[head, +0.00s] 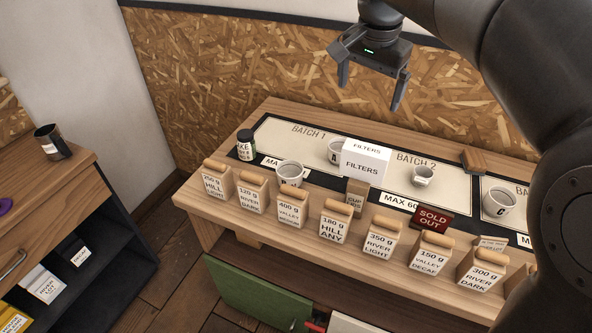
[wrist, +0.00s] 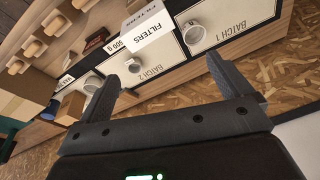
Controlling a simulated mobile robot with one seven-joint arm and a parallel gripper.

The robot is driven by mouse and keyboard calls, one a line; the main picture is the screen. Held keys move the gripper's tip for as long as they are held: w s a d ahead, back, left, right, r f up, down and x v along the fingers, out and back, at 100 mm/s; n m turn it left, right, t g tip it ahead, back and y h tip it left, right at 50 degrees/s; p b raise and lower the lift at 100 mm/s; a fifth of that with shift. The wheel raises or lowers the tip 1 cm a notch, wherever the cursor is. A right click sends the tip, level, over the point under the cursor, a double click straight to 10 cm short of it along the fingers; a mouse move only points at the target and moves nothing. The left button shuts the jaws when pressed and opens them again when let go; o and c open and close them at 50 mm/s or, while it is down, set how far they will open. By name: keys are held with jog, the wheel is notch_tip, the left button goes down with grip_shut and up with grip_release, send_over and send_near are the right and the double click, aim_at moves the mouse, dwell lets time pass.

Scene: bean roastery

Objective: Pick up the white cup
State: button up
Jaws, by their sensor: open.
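Several white cups stand on the wooden counter, and I cannot tell from the task line which one is meant. One cup (head: 289,174) is at the front left, and another (head: 335,152) is partly hidden behind the filters box. A smaller cup (head: 423,176) stands on the BATCH 2 mat, and a cup marked C (head: 498,203) is at the right. The wrist view shows a cup on the BATCH 1 mat (wrist: 193,33), the small cup (wrist: 133,65) and one at the left (wrist: 92,84). My gripper (head: 371,86) is open and empty, high above the counter's back edge.
A FILTERS box (head: 364,164) stands mid-counter. Several labelled bags line the front, with a red SOLD OUT sign (head: 432,219) and a wooden block (head: 474,160). A dark jar (head: 245,145) is at the left. The chipboard wall (head: 200,90) is close behind.

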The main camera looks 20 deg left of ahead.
jog(key=w+a+f, duration=0.2)
jog(key=a+f, duration=0.2)
jog(key=a, duration=0.8)
jog(key=m+g+h, duration=0.1)
jog(key=m, duration=0.1)
send_over(290, 169)
jog(key=s, duration=0.3)
notch_tip(290, 169, down, 21)
jog(key=shift+n, duration=0.3)
jog(key=f, duration=0.3)
jog(key=d+f, duration=0.1)
jog(key=f, duration=0.2)
jog(key=shift+d+f, duration=0.2)
jog(key=shift+f, duration=0.05)
jog(key=c, duration=1.2)
